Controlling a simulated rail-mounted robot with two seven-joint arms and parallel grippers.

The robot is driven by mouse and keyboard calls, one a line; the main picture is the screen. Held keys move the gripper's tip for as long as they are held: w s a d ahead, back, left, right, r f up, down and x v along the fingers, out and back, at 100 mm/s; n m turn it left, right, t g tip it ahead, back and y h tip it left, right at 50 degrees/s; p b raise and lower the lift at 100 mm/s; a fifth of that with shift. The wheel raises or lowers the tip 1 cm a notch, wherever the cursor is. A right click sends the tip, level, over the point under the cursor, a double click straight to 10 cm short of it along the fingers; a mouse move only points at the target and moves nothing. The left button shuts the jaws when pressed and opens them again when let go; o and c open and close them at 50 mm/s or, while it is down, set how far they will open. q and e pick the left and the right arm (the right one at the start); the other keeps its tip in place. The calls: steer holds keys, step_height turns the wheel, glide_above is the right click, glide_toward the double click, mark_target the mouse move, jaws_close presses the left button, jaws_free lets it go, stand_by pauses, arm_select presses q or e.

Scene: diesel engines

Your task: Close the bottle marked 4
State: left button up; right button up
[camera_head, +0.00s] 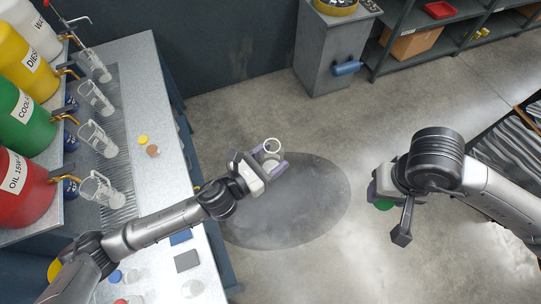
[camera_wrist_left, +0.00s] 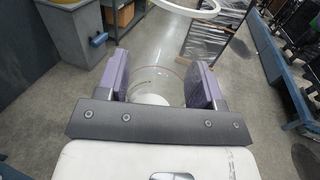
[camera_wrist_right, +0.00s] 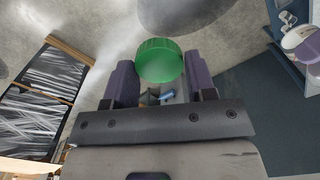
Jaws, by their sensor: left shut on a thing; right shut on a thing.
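My left gripper (camera_head: 270,164) is shut on a clear open bottle (camera_head: 271,147) and holds it in the air over the floor, right of the counter. In the left wrist view the bottle (camera_wrist_left: 155,84) stands between the fingers, its pale rim at the top. No number is readable on it. My right gripper (camera_head: 383,192) is shut on a green cap (camera_head: 384,205), held in the air to the right and apart from the bottle. In the right wrist view the green cap (camera_wrist_right: 160,60) sits at the fingertips.
The counter (camera_head: 155,95) at the left carries colored drums with taps and several clear jugs (camera_head: 97,138). A yellow cap (camera_head: 143,139) and a brown cap (camera_head: 152,151) lie on it. A grey cabinet (camera_head: 325,50) and shelves (camera_head: 415,47) stand behind. Open floor separates the grippers.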

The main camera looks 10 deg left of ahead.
steer(key=shift+w+r, duration=0.15)
steer(key=shift+r, duration=0.2)
steer(key=w+a+r+n, duration=0.1)
steer(key=a+r+n, duration=0.1)
steer(key=a+r, duration=0.45)
steer(key=m, duration=0.4)
glide_above(274, 144)
steer(key=shift+a+r, duration=0.1)
steer(key=shift+r, duration=0.25)
steer(key=shift+m, duration=1.5)
steer(key=shift+f, duration=0.15)
steer(key=shift+f, duration=1.9)
